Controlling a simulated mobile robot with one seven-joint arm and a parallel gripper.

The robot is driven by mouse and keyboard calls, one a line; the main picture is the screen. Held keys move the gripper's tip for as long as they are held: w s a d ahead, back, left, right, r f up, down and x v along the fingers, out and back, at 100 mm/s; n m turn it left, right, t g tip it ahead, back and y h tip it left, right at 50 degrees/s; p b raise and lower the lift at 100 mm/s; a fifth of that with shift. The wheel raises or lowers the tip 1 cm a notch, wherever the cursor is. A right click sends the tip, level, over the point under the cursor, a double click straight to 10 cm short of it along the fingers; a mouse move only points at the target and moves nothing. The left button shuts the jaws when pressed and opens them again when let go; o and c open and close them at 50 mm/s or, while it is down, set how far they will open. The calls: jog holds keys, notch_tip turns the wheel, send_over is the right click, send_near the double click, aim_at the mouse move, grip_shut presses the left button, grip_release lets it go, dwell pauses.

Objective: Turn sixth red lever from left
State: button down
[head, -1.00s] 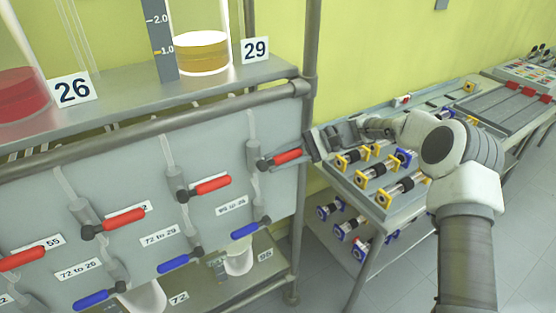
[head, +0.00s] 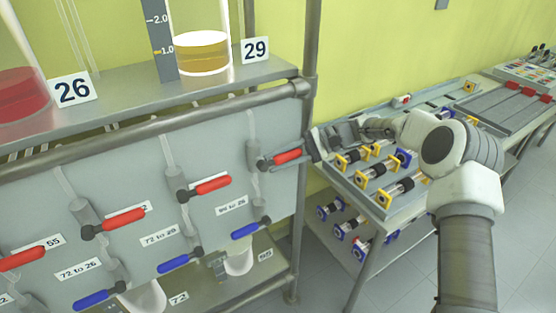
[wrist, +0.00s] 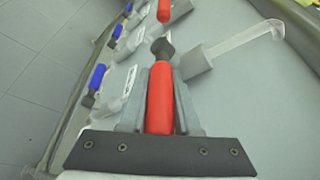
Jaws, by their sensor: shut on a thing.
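The rightmost red lever (head: 287,157) on the grey panel (head: 215,250) points right, tilted slightly up, from its dark valve end. My gripper (head: 296,157) reaches it from the right and is shut on its red handle. In the wrist view the red lever (wrist: 160,100) lies lengthwise between my gripper's two fingers (wrist: 160,105), one along each side.
Blue levers (head: 250,230) sit below the red ones. A grey post (head: 309,120) stands just right of the panel, close to my gripper. Glass vessels with yellow liquid (head: 202,54) and red liquid (head: 18,95) stand above. A rack with yellow-ended parts (head: 383,198) lies to the right.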

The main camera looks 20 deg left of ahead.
jog(key=shift+r+h+p, duration=0.3)
jog(key=shift+r+h, duration=0.1)
jog(key=shift+r, duration=0.05)
jog(key=shift+r+n+t+h, duration=0.3)
jog(key=shift+t+h, duration=0.4)
jog(key=shift+t, duration=0.3)
jog(key=c, duration=0.9)
grip_release()
jog(key=shift+w+d, duration=0.1)
jog(key=p+v, duration=0.1)
jog(key=v, duration=1.6)
jog(key=shift+w, duration=0.1)
